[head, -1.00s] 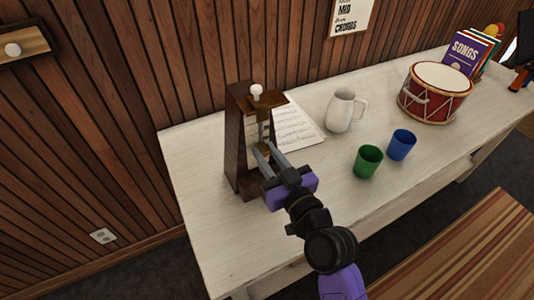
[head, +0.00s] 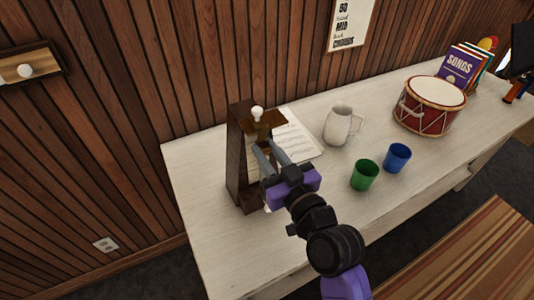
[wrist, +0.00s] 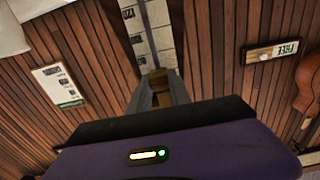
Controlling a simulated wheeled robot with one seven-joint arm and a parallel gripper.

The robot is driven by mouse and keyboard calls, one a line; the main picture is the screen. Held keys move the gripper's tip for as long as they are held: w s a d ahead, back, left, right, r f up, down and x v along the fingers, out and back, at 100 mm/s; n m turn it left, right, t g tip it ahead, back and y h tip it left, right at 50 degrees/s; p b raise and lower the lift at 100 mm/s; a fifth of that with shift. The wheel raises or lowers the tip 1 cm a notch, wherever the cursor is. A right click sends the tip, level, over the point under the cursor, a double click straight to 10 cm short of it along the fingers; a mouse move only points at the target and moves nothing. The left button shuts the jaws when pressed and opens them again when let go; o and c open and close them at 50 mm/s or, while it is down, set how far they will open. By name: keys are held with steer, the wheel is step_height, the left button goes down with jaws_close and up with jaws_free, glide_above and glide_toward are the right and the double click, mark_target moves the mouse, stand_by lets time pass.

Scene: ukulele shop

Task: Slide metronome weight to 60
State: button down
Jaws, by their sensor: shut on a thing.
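The metronome (head: 238,165) is a tall dark wooden tower at the left end of the white table, with a white knob (head: 257,112) on top. My gripper (head: 265,147) is at its upper front, just below the top bracket, with its fingers shut on the brass-coloured weight (head: 262,131). In the wrist view the tan weight (wrist: 160,84) sits between the finger tips. The pale scale (wrist: 145,30) behind it shows lines and a mark that looks like 120.
Music sheets (head: 300,143) lie right of the metronome. A white mug (head: 338,126), a green cup (head: 364,175), a blue cup (head: 397,158) and a red drum (head: 431,106) stand further right. The table's front left (head: 225,250) is clear.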

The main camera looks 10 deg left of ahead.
steer(key=shift+f, duration=0.1)
steer(key=c, duration=1.2)
jaws_free()
steer(key=b+v, duration=0.2)
steer(key=v, duration=0.5)
steer(key=shift+s+d, duration=0.25)
steer(key=shift+s, duration=0.1)
